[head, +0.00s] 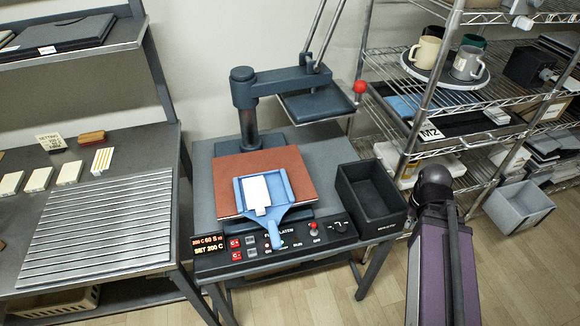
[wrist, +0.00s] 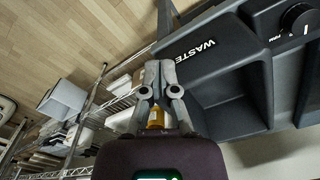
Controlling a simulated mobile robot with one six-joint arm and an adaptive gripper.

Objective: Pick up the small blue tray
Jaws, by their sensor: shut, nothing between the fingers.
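The small blue tray (head: 280,200) lies on the red-brown pad (head: 232,178) of the press, its handle (head: 273,232) pointing toward the front control panel. A white sheet or plate (head: 256,193) with a small tab lies in it. My gripper (wrist: 158,66) is shut and empty in the wrist view, its fingertips close together beside the black waste bin (wrist: 240,85). The blue tray is not in the wrist view, and my fingers cannot be made out in the head view.
The black waste bin (head: 371,194) stands right of the pad on the press table. The raised upper plate (head: 317,106) hangs behind the tray. A wire rack (head: 440,75) with mugs stands at right. A ribbed metal plate (head: 100,228) lies on the left table.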

